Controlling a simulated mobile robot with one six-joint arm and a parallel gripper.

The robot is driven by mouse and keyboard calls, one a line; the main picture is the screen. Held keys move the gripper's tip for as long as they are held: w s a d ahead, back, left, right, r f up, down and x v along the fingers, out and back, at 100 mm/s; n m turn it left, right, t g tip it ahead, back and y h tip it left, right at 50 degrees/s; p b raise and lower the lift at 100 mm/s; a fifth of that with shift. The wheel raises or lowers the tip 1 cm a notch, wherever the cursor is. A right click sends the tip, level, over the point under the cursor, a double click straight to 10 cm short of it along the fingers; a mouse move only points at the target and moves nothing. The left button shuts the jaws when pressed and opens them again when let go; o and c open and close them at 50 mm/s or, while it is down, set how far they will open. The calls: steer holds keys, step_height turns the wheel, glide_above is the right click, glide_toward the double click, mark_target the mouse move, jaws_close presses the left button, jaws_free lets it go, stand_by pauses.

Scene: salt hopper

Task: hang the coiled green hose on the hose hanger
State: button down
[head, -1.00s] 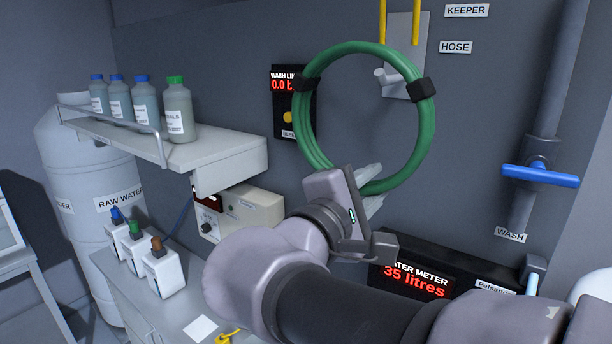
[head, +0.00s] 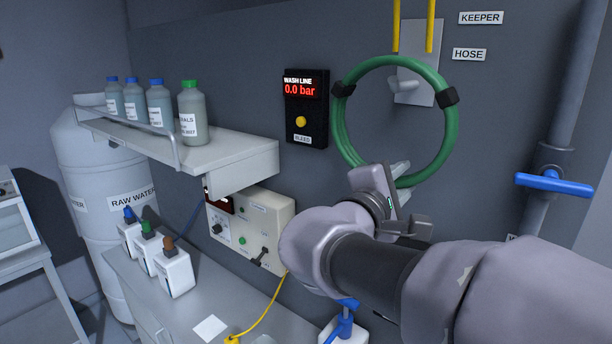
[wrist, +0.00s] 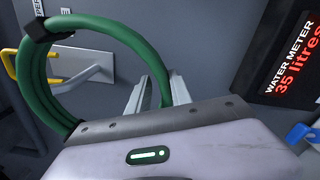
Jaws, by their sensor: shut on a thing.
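The coiled green hose (head: 444,133) is a ring with black ties, held upright in front of the wall. My gripper (head: 399,176) is shut on the lower part of the ring. In the wrist view the hose (wrist: 37,92) passes between the gripper fingers (wrist: 158,92). The hose hanger (head: 403,86) is a pale peg on a grey plate by the HOSE label. It shows through the ring's opening in the head view. In the wrist view the hanger (wrist: 85,76) also shows within the loop; I cannot tell whether the peg passes through it.
Yellow prongs (head: 430,28) rise above the hanger plate. A pipe with a blue valve handle (head: 553,184) is to the right. A WASH LINE display (head: 304,122) and a bottle shelf (head: 215,163) are to the left. The water meter (wrist: 291,65) is right in the wrist view.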

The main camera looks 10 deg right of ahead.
steer(key=shift+p+x, duration=0.6)
steer(key=shift+x, duration=1.5)
steer(key=f+b, duration=0.1)
steer(key=b, duration=0.1)
steer(key=w+d+f+b, duration=0.1)
steer(key=shift+f+b, duration=0.25)
steer(key=shift+b, duration=0.1)
steer(key=c, duration=1.1)
jaws_free()
steer(key=shift+f, duration=0.1)
